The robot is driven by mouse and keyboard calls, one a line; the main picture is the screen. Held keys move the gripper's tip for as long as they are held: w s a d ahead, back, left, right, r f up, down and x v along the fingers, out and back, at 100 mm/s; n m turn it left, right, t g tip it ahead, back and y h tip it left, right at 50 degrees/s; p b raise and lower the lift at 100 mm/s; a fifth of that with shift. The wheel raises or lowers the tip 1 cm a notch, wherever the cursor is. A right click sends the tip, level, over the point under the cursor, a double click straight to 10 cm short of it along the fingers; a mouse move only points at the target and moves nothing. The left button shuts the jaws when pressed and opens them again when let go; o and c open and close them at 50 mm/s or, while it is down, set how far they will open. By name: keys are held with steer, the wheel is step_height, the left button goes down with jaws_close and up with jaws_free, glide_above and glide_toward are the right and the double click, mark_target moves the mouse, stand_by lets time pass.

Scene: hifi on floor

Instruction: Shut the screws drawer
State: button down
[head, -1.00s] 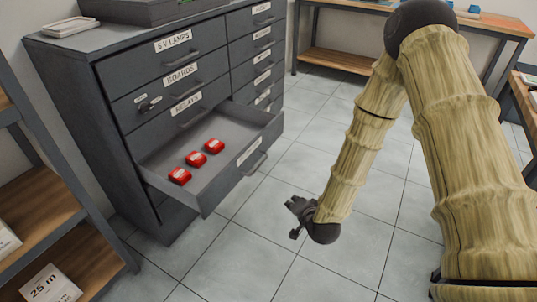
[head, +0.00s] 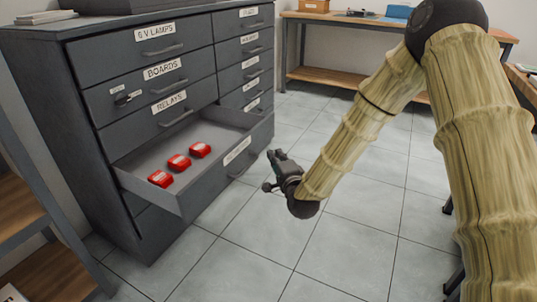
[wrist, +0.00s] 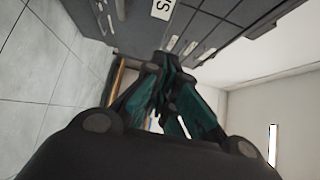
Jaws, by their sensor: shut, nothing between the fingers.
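A dark grey drawer cabinet (head: 80,75) stands at the left in the head view. One drawer (head: 206,183) below the one labelled RELAYS is pulled out and holds red boxes (head: 179,162). Its front has a white label (head: 237,151) that is too slanted to read, so I cannot tell if it is the screws drawer. My gripper (head: 272,169) is shut and empty, just right of the open drawer's front with a gap between them. In the wrist view the closed fingers (wrist: 160,70) point toward the cabinet front (wrist: 125,35).
A shelf (head: 25,215) stands at the left of the cabinet. A workbench (head: 370,20) stands along the back wall. The tiled floor (head: 340,230) in front of the drawer is clear.

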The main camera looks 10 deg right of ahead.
steer(key=b, duration=0.4)
glide_toward(254, 132)
steer(key=w+d, duration=0.2)
steer(key=shift+w+a+f+b, duration=0.1)
steer(key=shift+w+a+b, duration=0.5)
steer(key=shift+w+a, duration=0.7)
steer(key=shift+a, duration=0.1)
